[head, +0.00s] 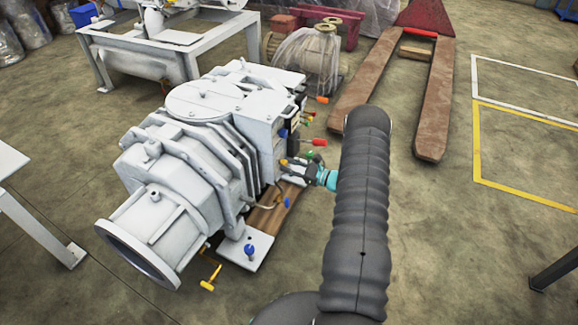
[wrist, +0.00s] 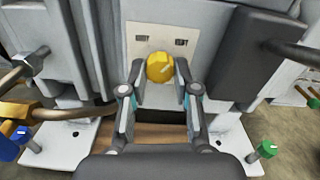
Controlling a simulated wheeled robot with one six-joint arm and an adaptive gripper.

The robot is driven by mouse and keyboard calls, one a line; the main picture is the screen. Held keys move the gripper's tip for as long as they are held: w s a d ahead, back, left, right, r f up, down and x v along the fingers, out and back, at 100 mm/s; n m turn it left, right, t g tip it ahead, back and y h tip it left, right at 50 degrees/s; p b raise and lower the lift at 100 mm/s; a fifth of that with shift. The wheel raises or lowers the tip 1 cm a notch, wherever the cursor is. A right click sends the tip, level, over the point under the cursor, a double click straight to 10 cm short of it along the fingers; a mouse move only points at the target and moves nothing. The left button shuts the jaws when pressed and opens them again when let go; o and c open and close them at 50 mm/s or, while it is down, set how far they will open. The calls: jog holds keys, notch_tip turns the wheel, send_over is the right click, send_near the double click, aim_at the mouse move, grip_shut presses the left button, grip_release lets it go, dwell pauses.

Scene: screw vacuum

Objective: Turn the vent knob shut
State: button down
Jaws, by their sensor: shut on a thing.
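A round yellow knob (wrist: 160,67) sits in front of a pale plate on the machine's face, and I take it to be the vent knob. My gripper (wrist: 160,88) is shut on it, with one finger on each side. In the head view, my gripper (head: 291,164) reaches in from the right to the side of the grey screw vacuum machine (head: 190,135). My dark arm comes up from the bottom. The knob's turn angle is hard to read.
A red-handled lever (head: 318,142) and an orange one (head: 322,99) stick out of the machine's side nearby. In the wrist view, a yellow-and-blue fitting (wrist: 17,118) is at left and a green-topped bolt (wrist: 265,150) at right. A pallet truck (head: 437,100) stands behind.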

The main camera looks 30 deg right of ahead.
jog(key=shift+f+n+b, duration=0.1)
jog(key=shift+n+b, duration=0.2)
jog(key=shift+b, duration=0.25)
jog(key=shift+r+n+b, duration=0.15)
jog(key=shift+n+b, duration=2.65)
jog(key=shift+n, duration=1.05)
jog(key=shift+r+n+b, duration=0.1)
jog(key=shift+n+b, duration=2.65)
jog(key=shift+n, duration=1.1)
jog(key=c, duration=0.9)
grip_release()
jog(key=shift+o, duration=0.2)
jog(key=shift+d, duration=0.15)
